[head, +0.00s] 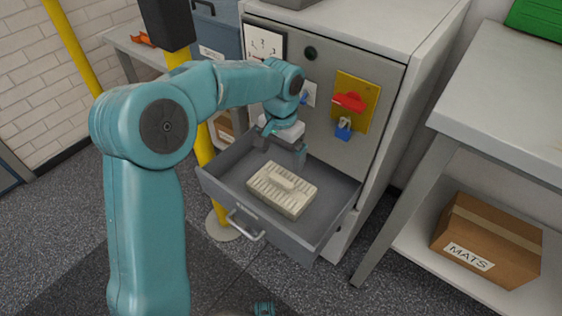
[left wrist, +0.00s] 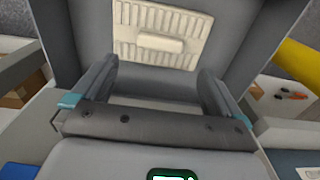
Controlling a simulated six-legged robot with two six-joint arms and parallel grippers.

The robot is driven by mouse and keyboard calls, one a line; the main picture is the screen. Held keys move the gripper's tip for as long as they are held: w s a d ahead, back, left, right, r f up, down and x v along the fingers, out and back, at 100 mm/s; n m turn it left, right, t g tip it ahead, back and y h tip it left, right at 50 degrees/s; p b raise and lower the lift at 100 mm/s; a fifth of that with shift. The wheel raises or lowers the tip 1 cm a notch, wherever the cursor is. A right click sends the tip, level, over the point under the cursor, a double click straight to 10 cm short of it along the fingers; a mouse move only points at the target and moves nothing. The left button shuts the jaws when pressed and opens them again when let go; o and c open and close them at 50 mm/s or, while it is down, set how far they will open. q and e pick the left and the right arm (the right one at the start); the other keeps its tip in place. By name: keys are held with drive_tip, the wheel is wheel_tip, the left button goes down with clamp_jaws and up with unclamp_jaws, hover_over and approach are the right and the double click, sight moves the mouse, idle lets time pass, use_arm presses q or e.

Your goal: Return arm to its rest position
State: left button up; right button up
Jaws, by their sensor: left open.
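My left arm comes in from the left in the head view and bends over an open grey drawer (head: 333,222). My left gripper (head: 284,150) is open and empty above the back part of the drawer. A cream ribbed block with a raised handle (head: 282,189) lies in the drawer, in front of and below the gripper. In the left wrist view the same block (left wrist: 160,40) shows beyond the two spread fingers (left wrist: 160,85), apart from them. My right gripper is not clearly in view; a small teal part shows at the bottom edge of the head view.
The drawer, with its handle (head: 245,225), sticks out of a grey cabinet (head: 384,80). A red switch on a yellow plate (head: 357,101) is on the cabinet front. A yellow post (head: 203,150) stands left. A bench with a MATS box (head: 487,240) stands right.

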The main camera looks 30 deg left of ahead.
use_arm(q)
drive_tip(key=shift+r, duration=1.25)
